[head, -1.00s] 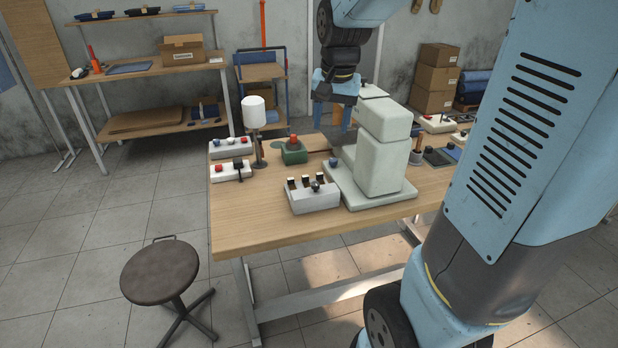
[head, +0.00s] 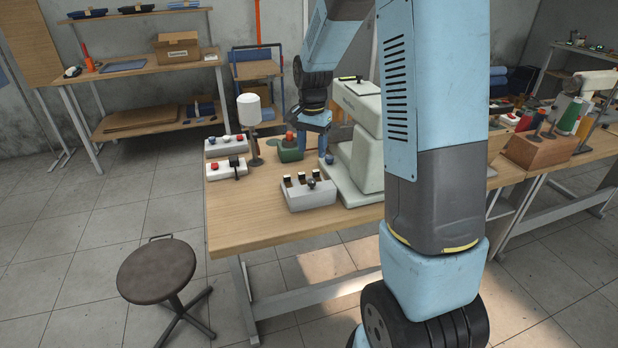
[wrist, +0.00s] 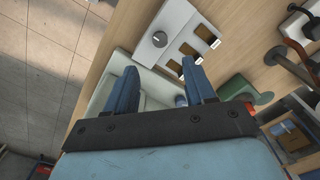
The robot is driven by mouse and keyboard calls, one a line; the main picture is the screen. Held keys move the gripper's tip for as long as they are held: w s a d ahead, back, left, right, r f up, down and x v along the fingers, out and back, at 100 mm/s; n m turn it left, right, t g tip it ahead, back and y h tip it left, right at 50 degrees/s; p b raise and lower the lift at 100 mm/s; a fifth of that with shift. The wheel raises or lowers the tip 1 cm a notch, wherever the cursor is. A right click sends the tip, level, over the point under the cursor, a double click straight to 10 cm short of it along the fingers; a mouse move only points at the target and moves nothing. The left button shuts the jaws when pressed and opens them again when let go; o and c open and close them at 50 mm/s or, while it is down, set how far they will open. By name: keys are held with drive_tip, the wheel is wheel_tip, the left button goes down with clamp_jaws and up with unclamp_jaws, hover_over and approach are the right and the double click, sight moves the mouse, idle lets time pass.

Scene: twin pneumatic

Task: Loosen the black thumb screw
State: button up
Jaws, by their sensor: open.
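A grey box (head: 308,194) with several brass-and-black slots stands near the front of the table. A dark round knob (head: 311,183) sits on it, and it also shows in the wrist view (wrist: 159,39). It may be the black thumb screw, but I cannot be sure. My gripper (wrist: 162,68) is open, with its two blue fingers apart and nothing seen gripped between them. In the wrist view the fingers point toward the grey box, apart from the knob. In the head view my gripper is beside the pale machine, behind the grey box.
A pale green machine (head: 366,155) stands right of the grey box, with a blue knob (head: 329,159) on its base. A green block with a red knob (head: 290,150), a white-topped post (head: 250,115) and two white button boxes stand nearby. The table's front left is clear.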

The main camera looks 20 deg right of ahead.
sight(312, 180)
wheel_tip(312, 180, down, 11)
drive_tip(key=shift+r, duration=0.2)
drive_tip(key=shift+c, duration=0.2)
